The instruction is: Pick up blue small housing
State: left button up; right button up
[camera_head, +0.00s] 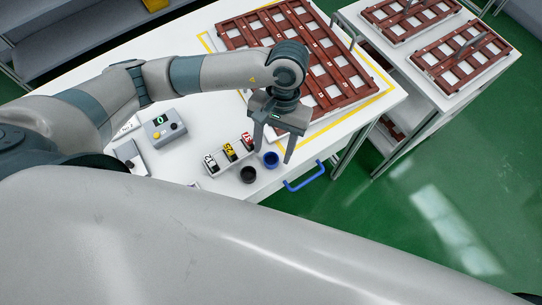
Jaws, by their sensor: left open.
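The small blue housing (271,160) is a round, open-topped cup near the front right edge of the white table. My left gripper (272,152) is open, pointing down, with its two fingers spread on either side of the blue housing in the picture. Whether the fingers are down at its height or still above it cannot be told. No housing is seen gripped. A similar black housing (248,174) stands just to the left of the blue one. My right gripper is not in view.
Numbered black, yellow and red blocks (229,153) stand left of the housings. A grey device with a display (164,128) is farther left. A brown rack (335,75) lies behind the gripper. A blue handle (305,178) juts from the table edge.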

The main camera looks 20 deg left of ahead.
aim_at(271, 161)
pick_arm(q)
jog(key=shift+p+x, duration=0.5)
jog(key=shift+x, duration=1)
jog(key=shift+w, duration=0.1)
jog(key=c, duration=1.1)
